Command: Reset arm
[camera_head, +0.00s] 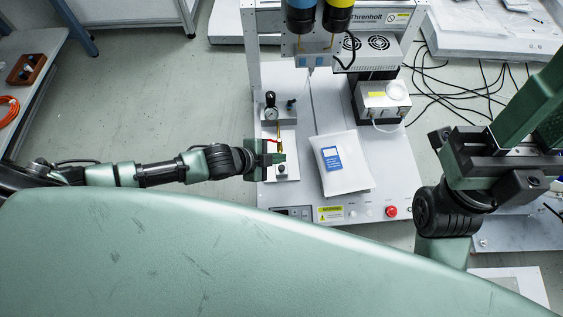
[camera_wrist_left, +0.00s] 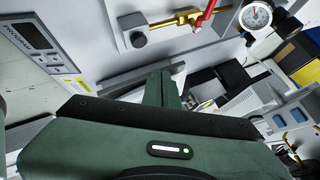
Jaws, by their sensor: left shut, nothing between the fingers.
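My left arm reaches in from the left in the head view. Its gripper (camera_head: 279,158) is shut and empty, over the white plate of the bench fixture, near a small dark knob. Its closed green fingers (camera_wrist_left: 161,90) also show in the left wrist view, below the brass fitting and red lever. Whether they touch the fixture cannot be told. My right arm stands at the right edge of the head view, large and close. Its dark and green end parts (camera_head: 490,155) are partly cut off, and its finger opening cannot be made out.
The gantry machine bench (camera_head: 310,200) carries a pressure gauge (camera_head: 271,113), a white pouch with a blue label (camera_head: 342,164), a metal box (camera_head: 383,99) and a red button (camera_head: 391,211). Black cables lie on the floor at upper right; floor at left is clear.

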